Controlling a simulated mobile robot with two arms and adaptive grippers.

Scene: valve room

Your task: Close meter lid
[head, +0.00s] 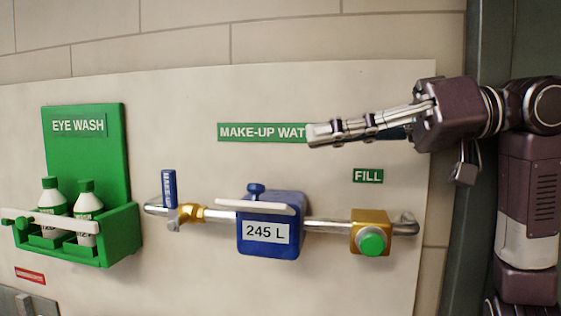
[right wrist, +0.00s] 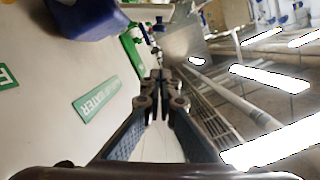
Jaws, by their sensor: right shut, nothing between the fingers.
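The blue meter (head: 270,250) sits on a horizontal pipe and its "245 L" face (head: 268,232) is uncovered. Its white lid (head: 255,206) shows nearly edge-on above that face, sticking out from the meter, so it stands open. A blue knob (head: 256,188) is on top. My right gripper (head: 318,134) is shut and empty, above and to the right of the meter, in front of the "MAKE-UP WATER" sign, apart from the lid. In the right wrist view its fingertips (right wrist: 160,78) are together and the blue meter (right wrist: 85,15) is at the upper left. My left gripper is not in view.
A brass fitting with a green button (head: 373,242) is right of the meter. A blue-handled valve (head: 169,188) is left of it. A green eye wash station (head: 120,225) with two bottles projects at far left. The panel above the meter is mostly clear.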

